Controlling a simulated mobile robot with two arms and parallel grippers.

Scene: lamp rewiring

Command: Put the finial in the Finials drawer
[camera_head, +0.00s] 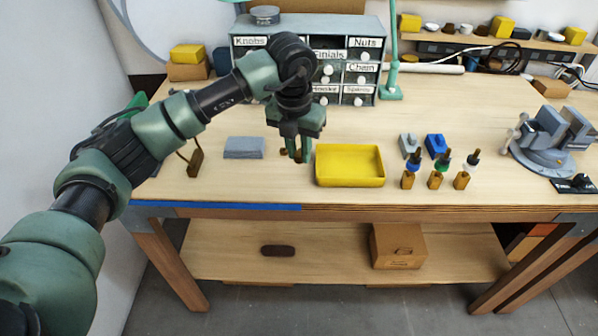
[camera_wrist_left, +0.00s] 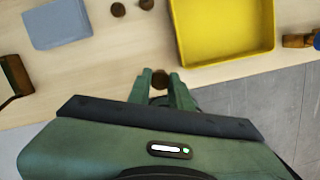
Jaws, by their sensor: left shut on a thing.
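My left gripper (camera_head: 297,157) is low over the workbench, just left of the yellow tray. In the left wrist view its fingers are shut on a small round brown finial (camera_wrist_left: 160,79). The finial is mostly hidden by the fingers in the head view. The Finials drawer (camera_head: 328,56) is in the top row of the grey drawer cabinet, behind the gripper. Its front sits lower and larger than its neighbours, with a dark opening above, so it appears pulled out. My left arm partly covers the cabinet. My right gripper does not show.
Two more small brown round pieces (camera_wrist_left: 118,9) lie near the grey-blue block (camera_head: 244,148). The yellow tray (camera_head: 350,181) looks empty. Small bottles (camera_head: 436,180) and a vise (camera_head: 552,140) stand to the right. The bench between tray and cabinet is clear.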

